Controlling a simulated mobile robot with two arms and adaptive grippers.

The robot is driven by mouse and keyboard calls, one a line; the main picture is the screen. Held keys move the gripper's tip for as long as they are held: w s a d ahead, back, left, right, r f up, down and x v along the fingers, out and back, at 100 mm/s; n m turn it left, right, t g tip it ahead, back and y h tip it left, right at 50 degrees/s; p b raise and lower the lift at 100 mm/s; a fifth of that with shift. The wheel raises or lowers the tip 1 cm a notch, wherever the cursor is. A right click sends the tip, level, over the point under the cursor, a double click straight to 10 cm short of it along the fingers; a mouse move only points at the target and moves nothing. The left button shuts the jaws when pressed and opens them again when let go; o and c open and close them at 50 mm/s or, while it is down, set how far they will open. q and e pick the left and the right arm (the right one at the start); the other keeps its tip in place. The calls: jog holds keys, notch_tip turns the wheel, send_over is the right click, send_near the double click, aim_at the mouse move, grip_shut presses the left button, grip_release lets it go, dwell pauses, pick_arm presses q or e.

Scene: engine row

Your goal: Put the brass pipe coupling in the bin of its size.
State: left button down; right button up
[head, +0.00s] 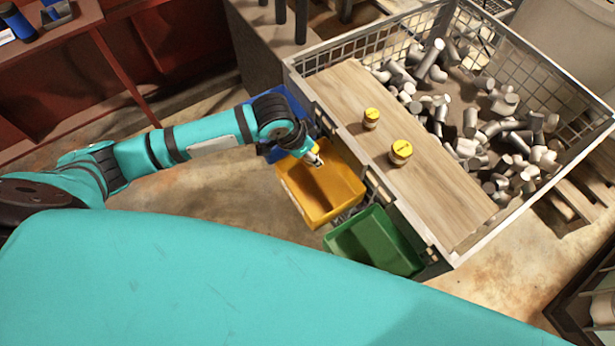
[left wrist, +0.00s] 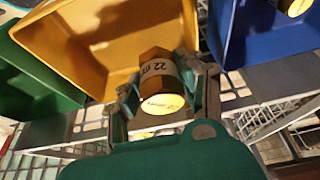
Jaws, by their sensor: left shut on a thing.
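My left gripper (head: 316,158) is over the upper part of the yellow bin (head: 340,207). In the left wrist view it is shut on a brass pipe coupling (left wrist: 160,80), whose pale label reads "22" and more that is partly unclear. The coupling is in front of the yellow bin (left wrist: 90,62); its height above the floor is hard to judge. The green bin (head: 375,240) is beside the yellow one, and the blue bin (head: 262,100) is partly behind my arm. Two more brass couplings, a smaller one (head: 371,118) and a larger one (head: 400,153), stand on the wooden board. My right gripper is not in view.
The board (head: 440,190) lies across a large mesh crate (head: 330,58) filled with grey pipe fittings (head: 490,125). The bins hang along its near side. In the left wrist view, a brass piece (left wrist: 297,6) shows in the blue bin (left wrist: 262,40). The floor left of the bins is clear.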

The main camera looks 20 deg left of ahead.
aim_at(315, 174)
pick_arm(q)
notch_tip(315, 174, down, 8)
jog(key=shift+d+f+b, duration=0.1)
jog(key=shift+f+b, duration=0.15)
jog(key=shift+b, duration=0.05)
jog(key=c, duration=1.1)
grip_release()
jog(key=shift+f, duration=0.15)
jog(key=p+v, duration=0.1)
jog(key=v, duration=1.1)
